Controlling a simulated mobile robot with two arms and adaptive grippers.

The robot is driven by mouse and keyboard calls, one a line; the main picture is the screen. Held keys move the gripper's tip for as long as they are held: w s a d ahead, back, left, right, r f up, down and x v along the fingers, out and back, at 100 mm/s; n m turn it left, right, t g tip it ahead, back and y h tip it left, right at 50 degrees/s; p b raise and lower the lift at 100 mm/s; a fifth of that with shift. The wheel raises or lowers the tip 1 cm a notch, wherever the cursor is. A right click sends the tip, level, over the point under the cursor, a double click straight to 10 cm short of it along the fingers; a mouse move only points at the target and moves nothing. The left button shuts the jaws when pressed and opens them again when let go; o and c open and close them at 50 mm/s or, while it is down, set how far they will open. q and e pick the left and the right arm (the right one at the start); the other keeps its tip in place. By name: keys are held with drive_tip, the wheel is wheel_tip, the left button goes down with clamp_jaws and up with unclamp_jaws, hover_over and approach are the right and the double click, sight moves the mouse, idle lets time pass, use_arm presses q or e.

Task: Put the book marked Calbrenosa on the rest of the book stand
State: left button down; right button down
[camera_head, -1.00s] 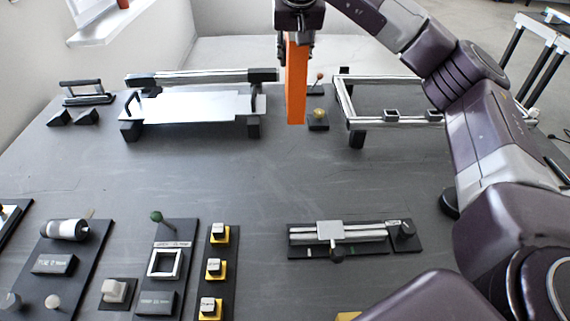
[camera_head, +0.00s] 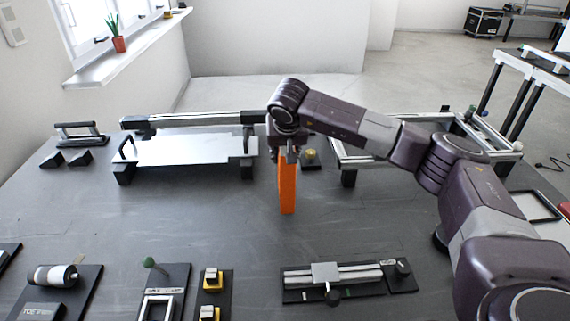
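An orange book (camera_head: 287,190) hangs upright from my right gripper (camera_head: 288,157), narrow side toward the camera. No marking on it can be read. The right gripper is shut on its top end. The gap between the book's lower end and the table cannot be judged. A low stand with a pale silver plate (camera_head: 185,149), black feet and a bar behind it is left of the book; it may be the book stand. The book is apart from the plate. My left gripper is not in view.
A silver rail frame (camera_head: 350,160) stands behind my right arm. A slider fixture (camera_head: 335,282) lies at the front. A black handle (camera_head: 80,134) and small blocks are far left. Several fixtures, including a roller (camera_head: 52,275), line the front left. The middle table (camera_head: 200,220) is clear.

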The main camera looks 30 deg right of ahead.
drive_tip(key=shift+f, duration=1.55)
drive_tip(key=c, duration=1.9)
unclamp_jaws()
drive_tip(key=shift+f, duration=0.15)
drive_tip(key=o, duration=0.4)
